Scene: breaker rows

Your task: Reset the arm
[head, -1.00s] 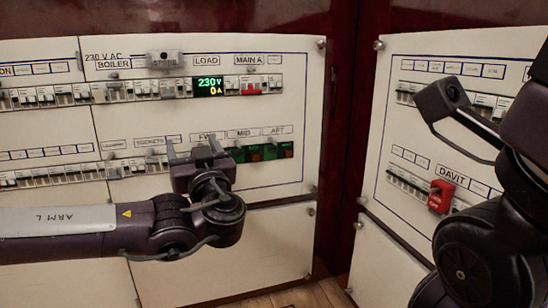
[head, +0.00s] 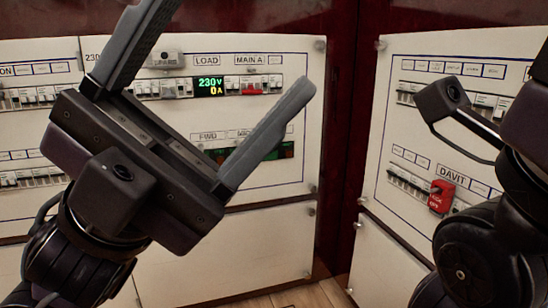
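My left gripper (head: 207,88) is raised close to the head camera, its two long fingers spread wide and nothing between them. It stands in front of the left breaker panel (head: 258,225), apart from it, and hides much of the lower breaker row. My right arm is at the right edge of the head view. A dark block-like part of it shows there, but its fingertips are not visible.
The right panel (head: 385,245) has a red tag (head: 441,196) under DAVIT. A dark red post stands between the panels. Wooden floor (head: 305,296) shows below.

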